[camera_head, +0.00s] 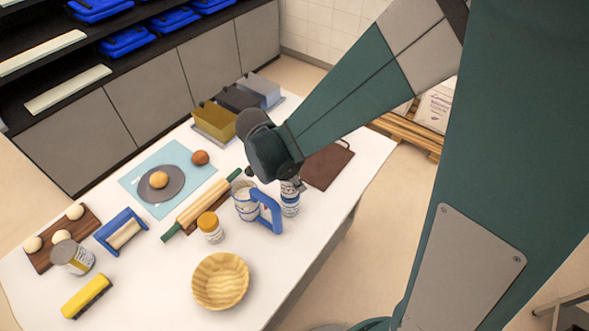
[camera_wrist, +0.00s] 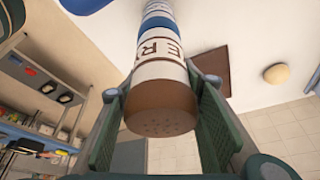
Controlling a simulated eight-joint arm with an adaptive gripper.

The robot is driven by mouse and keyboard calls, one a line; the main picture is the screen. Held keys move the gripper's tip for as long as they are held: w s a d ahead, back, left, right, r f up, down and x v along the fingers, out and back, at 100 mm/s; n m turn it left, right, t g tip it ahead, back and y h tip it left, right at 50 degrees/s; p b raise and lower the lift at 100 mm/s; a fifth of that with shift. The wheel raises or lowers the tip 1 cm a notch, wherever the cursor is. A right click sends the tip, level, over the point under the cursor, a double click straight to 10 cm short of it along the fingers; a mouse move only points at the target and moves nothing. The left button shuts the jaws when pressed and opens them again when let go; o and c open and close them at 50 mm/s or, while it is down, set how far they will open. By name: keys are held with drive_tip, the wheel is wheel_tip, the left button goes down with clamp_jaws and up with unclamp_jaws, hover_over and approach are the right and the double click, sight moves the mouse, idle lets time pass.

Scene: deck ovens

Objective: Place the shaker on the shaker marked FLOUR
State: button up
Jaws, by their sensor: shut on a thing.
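My gripper (camera_head: 291,184) is shut on a shaker. In the wrist view the held shaker (camera_wrist: 160,70) has a brown perforated lid facing the camera and a white body with dark letters, of which "E" and "R" show. Blue and white bands lie beyond the letters, toward the table. In the head view a white and blue shaker body (camera_head: 290,206) shows upright just below my gripper, behind a blue handle. I cannot tell whether these bands belong to the held shaker or to a second one under it. No FLOUR marking is readable.
A jug with a blue handle (camera_head: 266,212) stands close on the left. Nearby are a jar with an orange lid (camera_head: 208,220), a rolling pin (camera_head: 203,204), a wicker basket (camera_head: 220,281) and a brown board (camera_head: 328,165). The white table's right front edge is close.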

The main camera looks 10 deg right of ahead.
drive_tip(key=shift+f, duration=0.15)
drive_tip(key=o, duration=1)
drive_tip(key=shift+r, duration=0.2)
drive_tip(key=shift+v, duration=5.9)
drive_tip(key=shift+d+r, duration=0.1)
